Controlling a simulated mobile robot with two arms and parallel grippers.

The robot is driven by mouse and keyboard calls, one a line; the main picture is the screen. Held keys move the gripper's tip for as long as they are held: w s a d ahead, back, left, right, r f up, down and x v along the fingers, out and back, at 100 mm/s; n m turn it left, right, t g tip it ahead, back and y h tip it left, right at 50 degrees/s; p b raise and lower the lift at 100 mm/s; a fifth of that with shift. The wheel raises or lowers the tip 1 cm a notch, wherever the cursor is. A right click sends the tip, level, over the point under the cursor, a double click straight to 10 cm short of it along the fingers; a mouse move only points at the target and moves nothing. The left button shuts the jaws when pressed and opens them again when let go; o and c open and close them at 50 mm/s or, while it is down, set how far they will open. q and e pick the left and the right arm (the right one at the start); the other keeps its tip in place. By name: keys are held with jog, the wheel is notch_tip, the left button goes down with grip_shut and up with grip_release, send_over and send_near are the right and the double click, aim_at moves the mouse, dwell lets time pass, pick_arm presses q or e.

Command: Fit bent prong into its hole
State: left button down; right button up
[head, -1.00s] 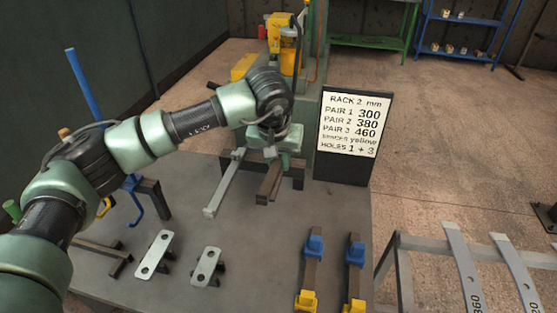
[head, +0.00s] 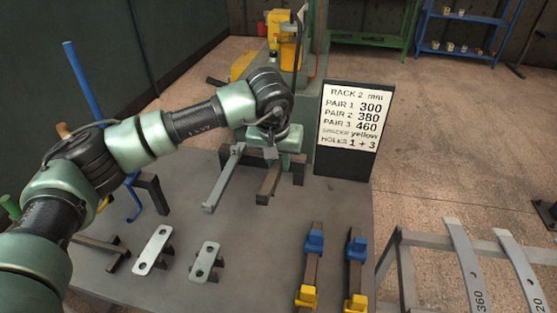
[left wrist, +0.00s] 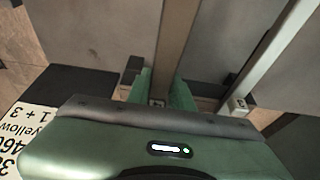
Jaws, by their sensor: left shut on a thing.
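A brown bar (head: 270,183) runs forward from under the gripper. A pale grey bar (head: 222,180) lies to its left; a mark 3 shows near its end in the left wrist view. The hole is not clearly visible. My right gripper is out of view.
Two pale plates with holes (head: 153,249) (head: 205,262) stand at front left. Two rails with blue and yellow blocks (head: 313,243) (head: 356,250) stand at front right. A sign (head: 350,120) stands behind. A trestle with numbered strips (head: 465,265) is at right.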

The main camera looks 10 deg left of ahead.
pick_arm(q)
jog(key=shift+f+b, duration=0.75)
jog(key=shift+f, duration=0.15)
jog(key=shift+a+f+b, duration=0.2)
jog(key=shift+f+b, duration=0.25)
jog(key=shift+f, duration=0.1)
jog(key=c, duration=1.3)
grip_release()
jog(key=shift+s, duration=0.1)
jog(key=shift+o, duration=0.7)
jog(key=shift+a, duration=0.1)
jog(key=shift+s+f, duration=0.1)
jog(key=shift+f, duration=0.05)
